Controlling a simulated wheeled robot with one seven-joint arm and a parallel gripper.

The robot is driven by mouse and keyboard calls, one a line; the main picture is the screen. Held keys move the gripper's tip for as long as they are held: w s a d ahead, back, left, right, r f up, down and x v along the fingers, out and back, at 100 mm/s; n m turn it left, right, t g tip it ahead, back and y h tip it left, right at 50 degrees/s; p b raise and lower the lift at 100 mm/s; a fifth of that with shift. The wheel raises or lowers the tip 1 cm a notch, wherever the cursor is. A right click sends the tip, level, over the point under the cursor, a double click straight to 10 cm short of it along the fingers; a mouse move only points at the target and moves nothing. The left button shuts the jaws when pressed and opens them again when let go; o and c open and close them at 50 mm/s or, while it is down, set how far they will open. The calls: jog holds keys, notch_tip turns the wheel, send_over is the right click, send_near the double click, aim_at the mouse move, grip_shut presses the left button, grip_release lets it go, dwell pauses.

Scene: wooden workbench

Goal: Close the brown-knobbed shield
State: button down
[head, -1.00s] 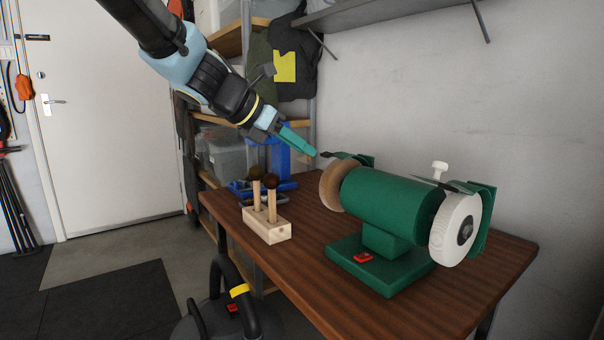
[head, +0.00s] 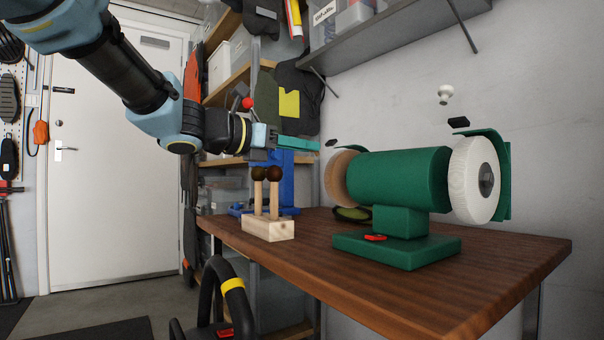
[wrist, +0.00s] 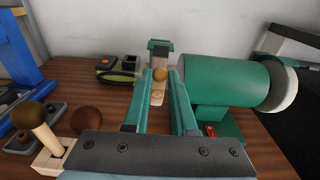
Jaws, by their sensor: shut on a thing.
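The green bench grinder (head: 398,178) stands on the wooden bench, with a tan wheel (head: 338,178) at its left and a white wheel (head: 474,180) at its right. My gripper (head: 318,146) reaches in from the left, above the tan wheel. In the wrist view its teal fingers (wrist: 161,76) are closed around the brown knob (wrist: 160,73). The dark piece of the brown-knobbed shield (head: 331,142) shows just beyond the fingertips; the fingers hide the knob in the head view. I cannot make out the shield's pane or its angle.
A wooden block (head: 268,229) with two dark-topped pegs stands left of the grinder. A white knob (head: 445,94) is above the white wheel. A green and black object (wrist: 118,69) lies behind the tan wheel. The bench's front right is clear.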

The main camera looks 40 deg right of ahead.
jog(key=shift+d+f+h+b, duration=0.15)
jog(key=shift+f+h+b, duration=0.75)
jog(key=shift+b, duration=2.1)
jog(key=shift+d+h+b, duration=0.1)
jog(key=shift+h+b, duration=0.2)
jog(key=shift+b, duration=0.4)
jog(key=c, duration=0.7)
grip_release()
jog(key=shift+c, duration=0.2)
